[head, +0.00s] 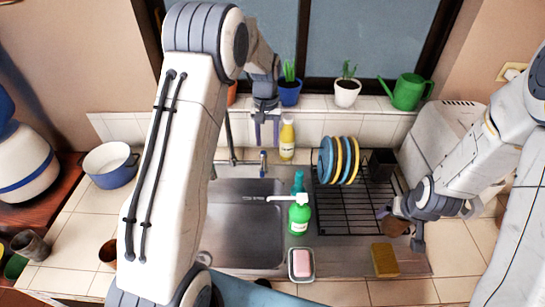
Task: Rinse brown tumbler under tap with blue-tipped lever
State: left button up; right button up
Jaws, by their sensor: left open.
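The brown tumbler (396,227) is at my right gripper (402,226), over the counter at the right end of the drying rack. The gripper's fingers are on either side of it and seem closed on it; part of the tumbler is hidden. The tap (231,140) stands behind the sink (240,248), partly hidden by my left arm.
A green soap bottle (299,219) with a white pump and a teal bottle stand at the sink's right edge. A yellow bottle (287,140) stands behind. The rack (345,207) holds plates. A soap dish (301,264) and sponge (385,260) lie in front. Potted plants line the sill.

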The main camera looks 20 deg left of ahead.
aim_at(262, 167)
jog(key=shift+r, duration=0.2)
jog(key=shift+f, duration=0.2)
pick_arm(q)
jog(key=shift+n, duration=0.3)
jog(key=f+b, duration=0.3)
jog(key=f, duration=0.1)
jog(key=a+f+b, duration=0.1)
jog(key=f+b, duration=0.2)
jog(key=f, duration=0.1)
jog(key=w+a+f+b, duration=0.1)
jog(key=f+b, duration=0.2)
jog(key=f, duration=0.2)
jog(key=shift+a, duration=0.15)
pick_arm(e)
notch_tip(262, 167, down, 9)
jog(key=shift+r, duration=0.1)
pick_arm(q)
grip_shut()
